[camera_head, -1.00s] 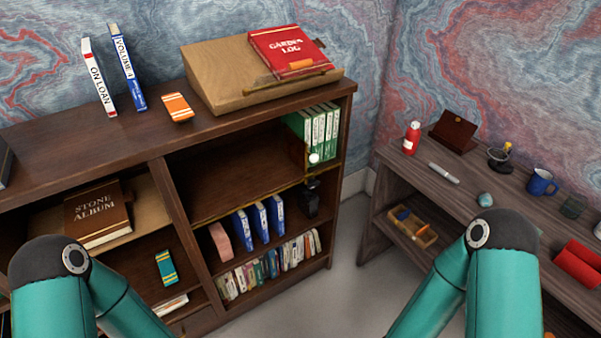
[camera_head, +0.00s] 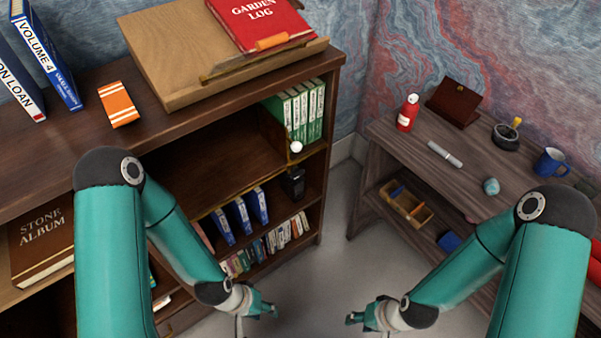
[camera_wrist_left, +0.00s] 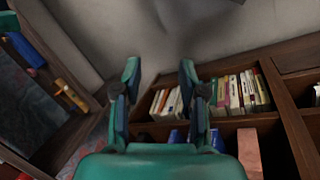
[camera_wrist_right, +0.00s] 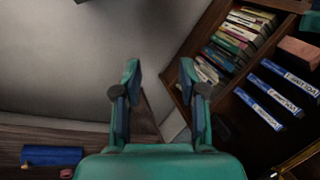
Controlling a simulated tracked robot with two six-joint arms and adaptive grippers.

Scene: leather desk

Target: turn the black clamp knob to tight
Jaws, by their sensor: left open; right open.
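A small black clamp-like piece (camera_head: 293,183) sits at the right end of the bookcase, below a white ball (camera_head: 296,147) at the end of a brass rail. I cannot make out its knob or how it is set. My left gripper (camera_head: 268,310) is low in front of the bookcase, below and left of the black piece, apart from it. Its open, empty fingers show in the left wrist view (camera_wrist_left: 160,68). My right gripper (camera_head: 352,320) is to the right over the floor, also apart. Its open, empty fingers show in the right wrist view (camera_wrist_right: 160,70). Neither wrist view clearly shows the clamp.
Green books (camera_head: 300,110) stand above the clamp, blue volumes (camera_head: 240,215) to its left. A sloped wooden stand (camera_head: 165,55) with a red book (camera_head: 258,22) is on the bookcase top. A side desk (camera_head: 400,150) stands right. Grey floor (camera_head: 325,240) lies free between them.

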